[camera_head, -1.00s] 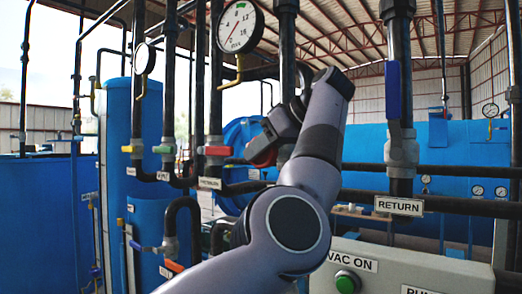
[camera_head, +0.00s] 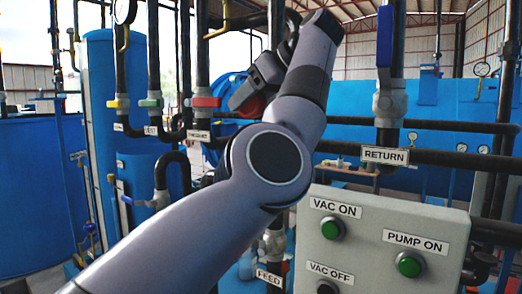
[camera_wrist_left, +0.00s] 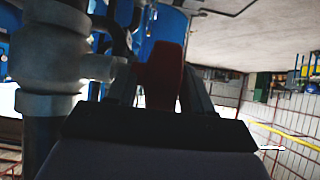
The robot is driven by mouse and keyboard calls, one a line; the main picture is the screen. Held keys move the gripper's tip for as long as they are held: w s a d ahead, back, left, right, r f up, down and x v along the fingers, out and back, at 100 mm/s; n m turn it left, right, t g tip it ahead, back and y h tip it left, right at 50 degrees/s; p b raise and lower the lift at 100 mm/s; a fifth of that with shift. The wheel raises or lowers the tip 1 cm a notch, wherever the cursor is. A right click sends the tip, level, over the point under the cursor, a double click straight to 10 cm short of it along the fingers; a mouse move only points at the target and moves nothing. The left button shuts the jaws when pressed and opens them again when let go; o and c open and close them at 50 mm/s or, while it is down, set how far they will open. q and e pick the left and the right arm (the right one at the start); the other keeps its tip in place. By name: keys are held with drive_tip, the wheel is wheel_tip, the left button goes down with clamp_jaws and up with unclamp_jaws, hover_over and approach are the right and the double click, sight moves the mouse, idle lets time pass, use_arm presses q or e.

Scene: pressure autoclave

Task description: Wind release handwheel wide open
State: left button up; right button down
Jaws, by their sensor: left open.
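A red part, likely the release handwheel (camera_head: 253,106), shows partly behind my left gripper (camera_head: 246,92) in the head view. In the left wrist view the red handwheel (camera_wrist_left: 161,74) is seen nearly edge-on, on a short stem from a grey valve body (camera_wrist_left: 55,50). My left gripper (camera_wrist_left: 160,92) is open, with one dark finger on each side of the red part. Whether the fingers touch it cannot be told. My forearm and wrist hide much of the pipe behind. My right gripper is not in view.
A grey control box (camera_head: 380,235) with green buttons stands at the lower right. A black pipe with a blue-handled valve (camera_head: 385,45) rises above the RETURN label (camera_head: 385,155). Pipes with yellow, green and red handles (camera_head: 205,102) stand close left of the gripper.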

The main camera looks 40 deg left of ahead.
use_arm(q)
drive_tip(key=shift+d+y, duration=0.1)
drive_tip(key=shift+y, duration=0.2)
